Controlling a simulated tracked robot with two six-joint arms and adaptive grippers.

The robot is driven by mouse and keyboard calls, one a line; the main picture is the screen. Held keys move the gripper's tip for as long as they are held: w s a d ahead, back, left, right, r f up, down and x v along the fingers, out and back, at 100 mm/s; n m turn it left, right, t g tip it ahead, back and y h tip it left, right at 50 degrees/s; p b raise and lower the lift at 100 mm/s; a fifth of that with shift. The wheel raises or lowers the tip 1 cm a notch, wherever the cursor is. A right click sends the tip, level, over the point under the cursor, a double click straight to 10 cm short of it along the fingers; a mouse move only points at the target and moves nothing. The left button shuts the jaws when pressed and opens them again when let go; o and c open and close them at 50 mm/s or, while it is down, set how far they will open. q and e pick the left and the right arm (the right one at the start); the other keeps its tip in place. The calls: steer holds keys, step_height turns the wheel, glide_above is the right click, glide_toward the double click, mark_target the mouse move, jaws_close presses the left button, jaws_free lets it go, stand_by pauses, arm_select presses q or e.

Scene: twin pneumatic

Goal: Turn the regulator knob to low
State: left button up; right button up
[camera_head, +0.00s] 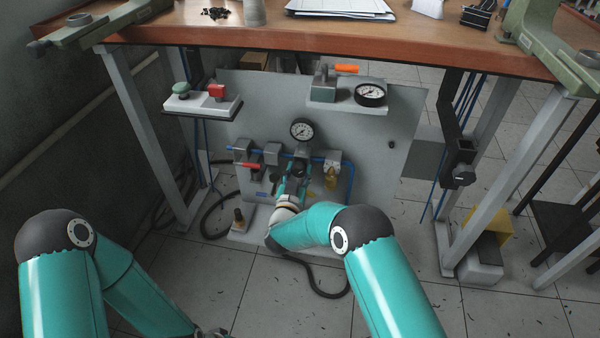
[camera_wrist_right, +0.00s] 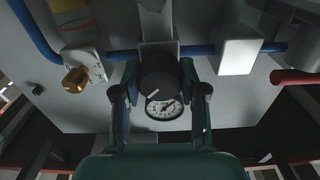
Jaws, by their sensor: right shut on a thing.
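The knob also shows small and partly covered in the head view (camera_head: 299,168). My right gripper (camera_wrist_right: 160,92) has its fingers on both sides of the knob and is shut on it. In the head view the right gripper (camera_head: 293,180) reaches the panel below the round gauge (camera_head: 302,130). The gauge dial shows beside the knob in the wrist view (camera_wrist_right: 164,108). No low marking is readable. Only a sliver of my left gripper (camera_head: 211,333) shows at the bottom edge.
The grey panel (camera_head: 390,170) stands under a wooden bench (camera_head: 240,38). A blue air line joins a red-handled valve (camera_head: 250,164) and a brass-knobbed fitting (camera_wrist_right: 76,79) near the knob.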

steer(key=n, duration=0.2)
steer(key=f+n, duration=0.1)
steer(key=n, duration=0.1)
steer(key=shift+s+a+n, duration=0.15)
steer(key=shift+s+n, duration=0.05)
steer(key=shift+n, duration=0.2)
steer(key=n+p, duration=0.1)
steer(key=n, duration=0.3)
steer(key=shift+n, duration=0.3)
steer(key=shift+d, duration=0.2)
steer(key=o, duration=0.9)
steer(key=shift+o, duration=1.2)
steer(key=shift+w+r, duration=0.1)
steer(key=shift+r, duration=0.1)
steer(key=shift+r, duration=0.1)
